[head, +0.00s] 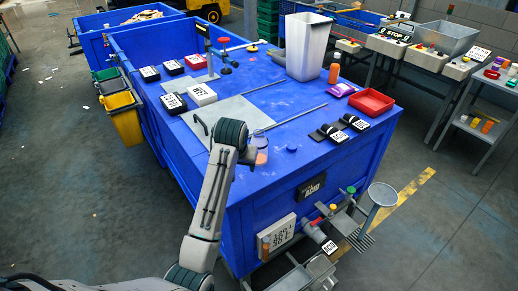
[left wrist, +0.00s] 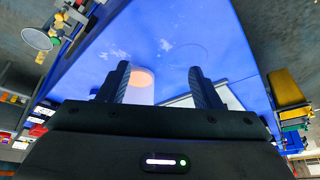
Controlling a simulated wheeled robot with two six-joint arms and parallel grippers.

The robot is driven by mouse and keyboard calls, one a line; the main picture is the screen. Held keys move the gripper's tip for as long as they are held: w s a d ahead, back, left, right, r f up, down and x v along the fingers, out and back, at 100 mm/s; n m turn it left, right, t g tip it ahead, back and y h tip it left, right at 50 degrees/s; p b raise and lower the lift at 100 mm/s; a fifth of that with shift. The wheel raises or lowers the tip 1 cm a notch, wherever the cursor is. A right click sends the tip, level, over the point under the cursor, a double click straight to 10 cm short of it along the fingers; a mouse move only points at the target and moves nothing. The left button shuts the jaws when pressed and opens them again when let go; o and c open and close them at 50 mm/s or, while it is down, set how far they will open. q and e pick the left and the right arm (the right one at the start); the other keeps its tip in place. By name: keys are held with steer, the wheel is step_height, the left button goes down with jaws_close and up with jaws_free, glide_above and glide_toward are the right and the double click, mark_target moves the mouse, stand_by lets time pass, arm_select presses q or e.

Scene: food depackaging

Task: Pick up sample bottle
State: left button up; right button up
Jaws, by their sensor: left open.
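What looks like the sample bottle, a pale container with an orange end (head: 261,158), is beside my left gripper (head: 248,156) near the front of the blue table. In the left wrist view the orange round end (left wrist: 142,78) shows between the fingers of my left gripper (left wrist: 158,82), closer to the left finger, with a pale body below it. That gripper is open; I cannot tell whether it touches the bottle. The gripper's body hides part of the bottle's lower side in the wrist view. My right gripper is not in view.
The blue table (head: 275,185) holds a flat grey plate (head: 230,108), thin rods, black clips (head: 328,132), a red tray (head: 371,101), a tall grey bin (head: 305,50) and an orange bottle (head: 334,73). Equipment hangs on the front.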

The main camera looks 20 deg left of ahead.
arm_select(q)
glide_toward(259, 129)
steer(key=p+x, duration=0.2)
steer(key=x, duration=0.3)
steer(key=shift+d+f, duration=0.15)
steer(key=shift+f, duration=0.15)
steer(key=shift+w+f+p, duration=0.1)
steer(key=shift+f+p, duration=0.1)
steer(key=shift+p, duration=0.35)
steer(key=p+x, duration=0.1)
steer(key=x, duration=0.1)
steer(key=p+x, duration=0.1)
steer(key=x, duration=0.1)
steer(key=shift+a+p, duration=0.25)
steer(key=shift+p, duration=0.05)
steer(key=shift+w+f, duration=0.2)
steer(key=shift+f, duration=0.1)
jaws_close()
steer(key=shift+r, duration=0.1)
